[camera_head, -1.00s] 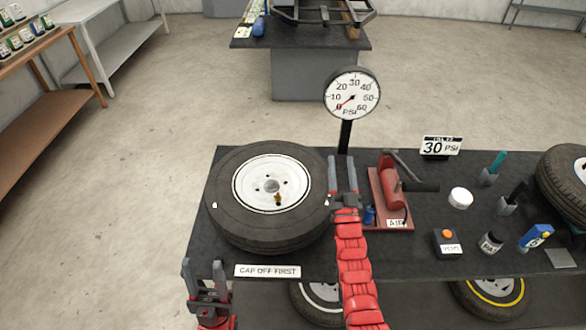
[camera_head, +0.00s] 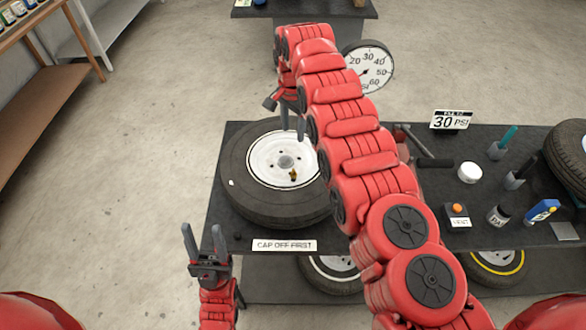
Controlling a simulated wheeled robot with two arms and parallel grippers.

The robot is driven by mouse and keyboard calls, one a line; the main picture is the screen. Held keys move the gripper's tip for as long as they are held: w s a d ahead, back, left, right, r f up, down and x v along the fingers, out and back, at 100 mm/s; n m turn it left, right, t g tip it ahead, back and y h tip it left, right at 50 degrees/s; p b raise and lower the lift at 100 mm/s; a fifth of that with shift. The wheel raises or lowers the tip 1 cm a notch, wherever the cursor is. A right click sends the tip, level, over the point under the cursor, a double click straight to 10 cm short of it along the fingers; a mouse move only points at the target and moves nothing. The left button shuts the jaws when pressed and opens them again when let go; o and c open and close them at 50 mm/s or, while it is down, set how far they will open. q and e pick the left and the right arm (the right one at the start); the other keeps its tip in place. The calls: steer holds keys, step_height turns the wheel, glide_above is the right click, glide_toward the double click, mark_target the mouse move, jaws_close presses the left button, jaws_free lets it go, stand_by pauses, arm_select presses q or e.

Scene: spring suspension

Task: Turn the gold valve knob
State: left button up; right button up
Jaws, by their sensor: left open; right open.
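The small gold valve knob (camera_head: 293,175) stands on the white wheel (camera_head: 262,167) of the black tyre (camera_head: 243,200) lying flat on the dark table. My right gripper (camera_head: 292,130) is open and empty, with its fingers pointing down over the far part of the wheel. In the picture it is above the knob and apart from it; its exact height cannot be told. My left gripper (camera_head: 203,238) is open and empty at the table's front left, nearer than the tyre, with its fingers pointing up. The round PSI gauge (camera_head: 369,67) is partly hidden by my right arm, including its low numbers.
A "CAP OFF FIRST" label (camera_head: 284,245) lies at the table's front edge. A 30 PSI sign (camera_head: 451,120), white round tub (camera_head: 469,172), orange-button box (camera_head: 457,214) and another tyre (camera_head: 570,160) are at the right. My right arm covers most of the red pump.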

steer(key=s, duration=0.1)
steer(key=b, duration=1.3)
glide_toward(293, 170)
steer(key=f, duration=0.6)
steer(key=shift+w, duration=0.2)
steer(key=shift+f+b, duration=0.5)
steer(key=shift+f, duration=0.4)
steer(key=shift+f+p, duration=0.7)
steer(key=shift+p, duration=0.25)
steer(key=shift+d+f, duration=0.1)
steer(key=shift+f, duration=0.25)
steer(key=shift+c, duration=0.3)
steer(key=shift+w, duration=0.1)
jaws_close()
